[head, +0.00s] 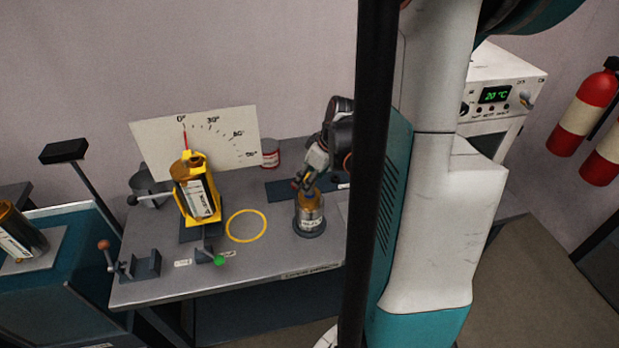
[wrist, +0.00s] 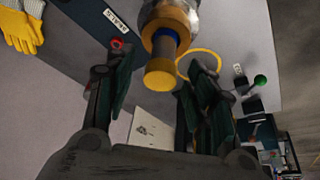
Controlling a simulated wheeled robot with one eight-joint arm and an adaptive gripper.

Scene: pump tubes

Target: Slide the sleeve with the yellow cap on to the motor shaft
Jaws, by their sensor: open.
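A metallic cylinder (head: 310,222) with a label and a yellow-amber top stands upright on a dark round base at the table's right. In the wrist view its yellow cap (wrist: 160,74) and silver body (wrist: 168,12) show, with a blue band between. My gripper (head: 304,184) is just above that cylinder. In the wrist view my gripper (wrist: 160,62) is open, with its fingers on either side of the yellow cap; I cannot tell whether they touch it. A yellow holder (head: 182,172) carries a tilted, labelled cylinder (head: 200,200). I cannot make out the motor shaft.
An angle board (head: 230,135) stands behind the holder. A yellow ring (head: 246,226) lies on the table (head: 275,260). A green-knobbed lever (head: 218,260) and a red-knobbed clamp (head: 104,245) sit at the front. A red-and-white can (head: 270,153) stands behind. Yellow gloves (wrist: 22,28) lie near a dark mat.

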